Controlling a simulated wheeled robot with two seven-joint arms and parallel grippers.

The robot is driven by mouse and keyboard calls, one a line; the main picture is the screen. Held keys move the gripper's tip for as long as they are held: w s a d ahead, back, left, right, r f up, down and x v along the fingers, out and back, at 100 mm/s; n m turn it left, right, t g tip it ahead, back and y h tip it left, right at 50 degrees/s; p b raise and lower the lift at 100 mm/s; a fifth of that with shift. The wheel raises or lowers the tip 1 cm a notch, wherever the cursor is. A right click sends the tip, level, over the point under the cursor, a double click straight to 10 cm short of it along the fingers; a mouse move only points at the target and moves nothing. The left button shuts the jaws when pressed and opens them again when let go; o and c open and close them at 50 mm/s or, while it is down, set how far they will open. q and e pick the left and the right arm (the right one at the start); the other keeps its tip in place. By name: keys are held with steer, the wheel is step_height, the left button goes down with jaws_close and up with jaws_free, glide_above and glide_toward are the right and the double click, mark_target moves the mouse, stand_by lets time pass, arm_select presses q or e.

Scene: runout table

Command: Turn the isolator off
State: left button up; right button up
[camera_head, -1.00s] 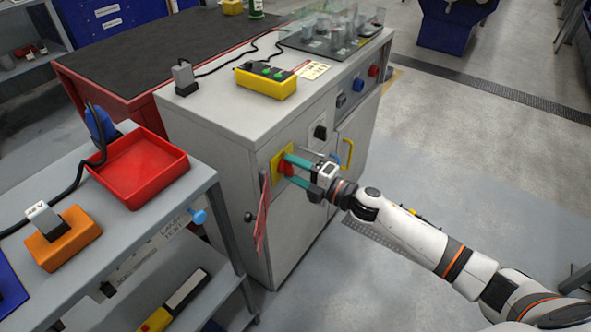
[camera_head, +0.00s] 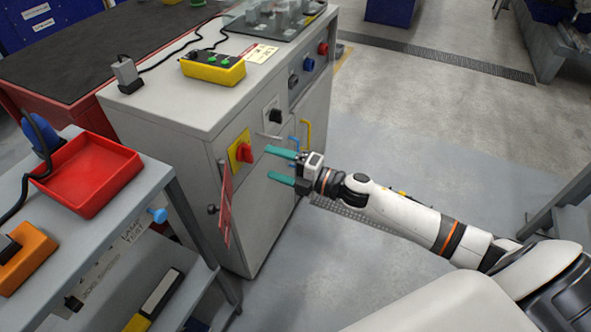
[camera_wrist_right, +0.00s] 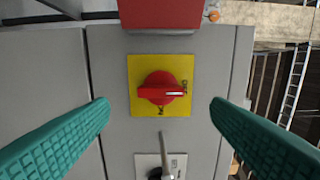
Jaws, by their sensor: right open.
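The isolator is a red rotary knob (camera_head: 245,152) on a yellow plate (camera_head: 234,158) on the side of the grey cabinet. In the right wrist view the knob (camera_wrist_right: 152,88) sits centred on its plate (camera_wrist_right: 140,66), its grip bar lying across that picture. My right gripper (camera_head: 268,164) is open and empty, with teal fingers pointing at the panel. It stands off to the right of the knob, apart from it. In the wrist view the knob lies between the fingers. My left gripper is out of view.
A red tag-like panel (camera_head: 226,207) hangs left of the isolator. A black switch (camera_head: 274,116) and a yellow handle (camera_head: 306,134) are to its right. A yellow button box (camera_head: 213,69) stands on the cabinet. A red tray (camera_head: 88,172) is on the left bench. Open floor lies right.

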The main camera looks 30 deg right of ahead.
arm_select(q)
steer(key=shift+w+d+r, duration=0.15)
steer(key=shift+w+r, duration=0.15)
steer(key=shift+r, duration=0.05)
arm_select(e)
steer(key=v, duration=0.5)
steer(key=shift+s+d, duration=0.15)
steer(key=shift+s, duration=0.1)
